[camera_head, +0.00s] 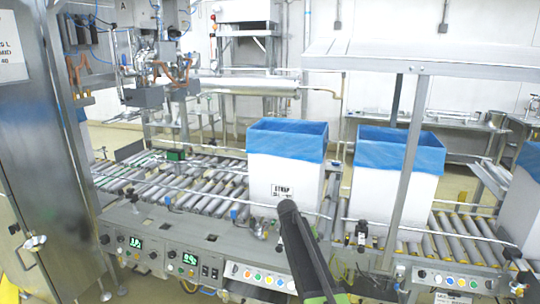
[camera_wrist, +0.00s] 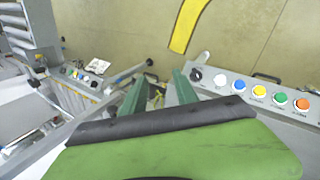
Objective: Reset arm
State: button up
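My gripper (camera_wrist: 158,90) shows in the wrist view as two green fingers standing apart, with nothing visible between them. The floor and part of the line lie beyond the fingers. In the head view my dark arm (camera_head: 303,245) reaches up from the bottom edge, in front of the conveyor's front side. Its upper end overlaps the lower part of a white box with a blue liner (camera_head: 288,133). I cannot tell from this view whether it touches the box.
Another blue-lined white box (camera_head: 399,152) stands right, behind a metal post (camera_head: 408,165); a third is cut off at the right edge. Rollers (camera_head: 190,188) at left are bare. Button panels line the conveyor front; one shows close in the wrist view (camera_wrist: 255,92).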

jog(key=s+d+r+y+p, duration=0.1)
jog(key=s+d+p, duration=0.1)
jog(key=s, duration=0.5)
jog(key=s+d+r+y+p, duration=0.1)
jog(key=s+d+r, duration=0.1)
jog(key=s, duration=0.5)
jog(key=s+a+y, duration=0.3)
jog(key=s+a, duration=0.1)
jog(key=s, duration=0.5)
jog(key=shift+f+t+p, duration=0.25)
jog(key=shift+t+p, duration=0.15)
jog(key=shift+p, duration=0.05)
